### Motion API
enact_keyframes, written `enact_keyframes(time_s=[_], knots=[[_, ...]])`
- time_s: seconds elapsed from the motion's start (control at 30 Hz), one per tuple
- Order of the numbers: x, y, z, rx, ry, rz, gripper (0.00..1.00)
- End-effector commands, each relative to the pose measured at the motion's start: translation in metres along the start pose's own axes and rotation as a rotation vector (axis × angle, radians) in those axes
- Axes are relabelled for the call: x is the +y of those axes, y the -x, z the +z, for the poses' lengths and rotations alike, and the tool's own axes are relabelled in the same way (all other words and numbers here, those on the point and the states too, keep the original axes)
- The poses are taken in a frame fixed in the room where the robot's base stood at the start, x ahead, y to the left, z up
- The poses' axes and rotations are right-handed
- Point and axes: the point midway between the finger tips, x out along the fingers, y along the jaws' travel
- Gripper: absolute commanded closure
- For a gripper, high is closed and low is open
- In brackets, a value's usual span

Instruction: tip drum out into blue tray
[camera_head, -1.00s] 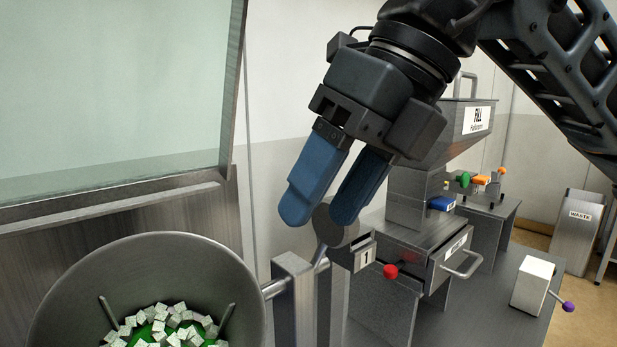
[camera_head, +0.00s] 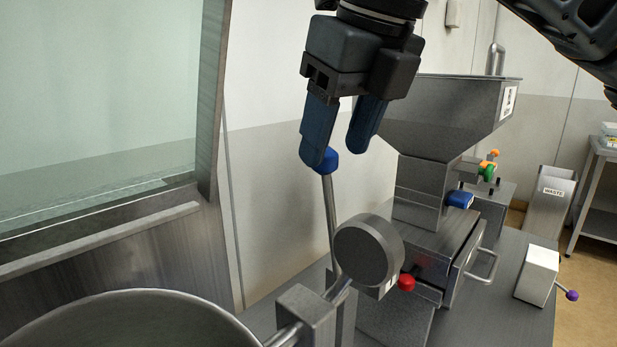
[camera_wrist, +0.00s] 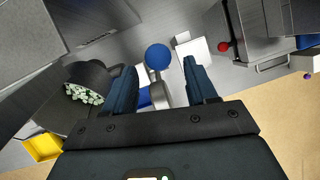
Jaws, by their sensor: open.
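The grey metal drum (camera_head: 130,325) shows its rim at the lower left of the head view. The wrist view shows the drum (camera_wrist: 98,74) at left with whitish cubes (camera_wrist: 84,93) inside. A bent metal lever (camera_head: 331,215) with a blue knob (camera_head: 326,161) rises beside it. My gripper (camera_head: 337,156) is open at the knob, its left finger partly overlapping it in the head view. In the wrist view the knob (camera_wrist: 158,57) lies between the fingertips; contact cannot be told. A blue patch (camera_wrist: 144,97) shows below, perhaps the blue tray, mostly hidden.
A hopper (camera_head: 440,115) stands right of the lever, above a box with a red knob (camera_head: 406,283). A glass sash (camera_head: 100,90) is at left. A white block (camera_head: 537,273) and a waste bin (camera_head: 552,205) stand right. A yellow tray (camera_wrist: 42,148) is left in the wrist view.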

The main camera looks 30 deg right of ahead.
Motion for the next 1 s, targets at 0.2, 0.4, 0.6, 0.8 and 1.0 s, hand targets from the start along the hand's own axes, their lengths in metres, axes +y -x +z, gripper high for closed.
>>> enact_keyframes(time_s=[0.2, 0.4, 0.6, 0.8, 1.0], knots=[[0.001, -0.026, -0.001, 0.003, 0.0, 0.003, 0.43], [0.001, -0.056, 0.0, 0.003, 0.0, 0.004, 0.43], [0.001, -0.073, -0.001, 0.002, 0.001, 0.002, 0.43], [0.001, -0.076, 0.0, 0.0, 0.001, 0.001, 0.43], [0.001, -0.075, 0.0, 0.001, 0.001, 0.001, 0.53]])
